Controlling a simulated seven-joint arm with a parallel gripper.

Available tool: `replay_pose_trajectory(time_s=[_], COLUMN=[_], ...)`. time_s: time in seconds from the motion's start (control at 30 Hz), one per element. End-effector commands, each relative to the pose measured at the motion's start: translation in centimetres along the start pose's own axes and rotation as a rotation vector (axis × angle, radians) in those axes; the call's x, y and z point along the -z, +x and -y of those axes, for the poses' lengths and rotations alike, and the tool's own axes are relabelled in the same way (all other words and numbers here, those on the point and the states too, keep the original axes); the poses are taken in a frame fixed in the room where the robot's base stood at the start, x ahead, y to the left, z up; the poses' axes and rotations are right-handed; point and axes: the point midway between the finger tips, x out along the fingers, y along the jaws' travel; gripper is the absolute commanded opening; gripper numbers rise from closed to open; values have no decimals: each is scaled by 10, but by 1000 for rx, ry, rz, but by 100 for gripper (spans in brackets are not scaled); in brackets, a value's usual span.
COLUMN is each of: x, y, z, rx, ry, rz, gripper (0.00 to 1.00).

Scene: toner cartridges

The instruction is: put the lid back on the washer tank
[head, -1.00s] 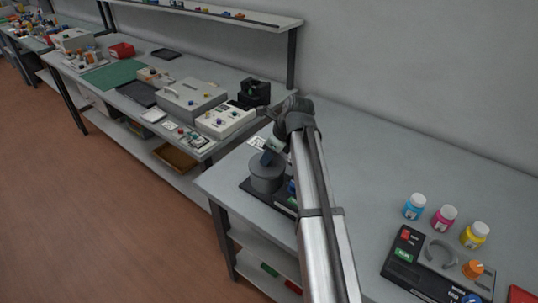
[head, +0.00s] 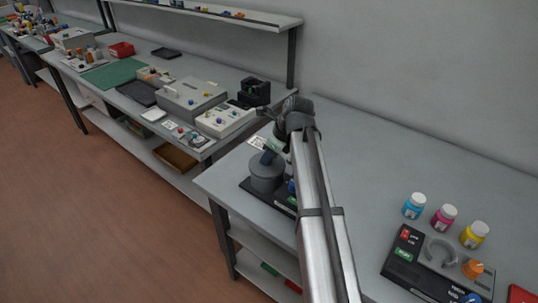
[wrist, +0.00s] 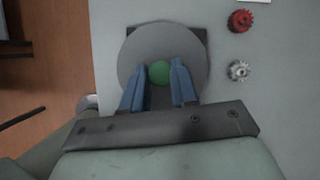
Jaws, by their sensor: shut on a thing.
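The washer tank (head: 266,183) is a grey cylinder on a dark base near the left end of the near bench. The lid (wrist: 136,45) is a grey disc with a round green knob (wrist: 159,72); in the head view the lid (head: 256,161) shows at the tank's top. I cannot tell whether it is fully seated. My gripper (wrist: 158,70) has its two blue fingers on either side of the knob, shut on it. In the head view my gripper (head: 268,157) is right above the tank, and my arm hides part of the base.
A red gear (wrist: 240,20) and a pale gear (wrist: 238,71) lie right of the lid. Cyan (head: 414,206), magenta (head: 444,217) and yellow (head: 474,235) bottles stand behind a black panel (head: 405,262) at the right. The bench's middle back is clear.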

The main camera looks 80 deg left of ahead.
Motion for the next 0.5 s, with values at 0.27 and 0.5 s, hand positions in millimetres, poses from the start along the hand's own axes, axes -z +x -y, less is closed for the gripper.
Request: replay_pose_trajectory(time_s=[0.27, 0.5], x=[0, 0], y=[0, 0], z=[0, 0], rx=[0, 0], ry=[0, 0], rz=[0, 0], gripper=[0, 36])
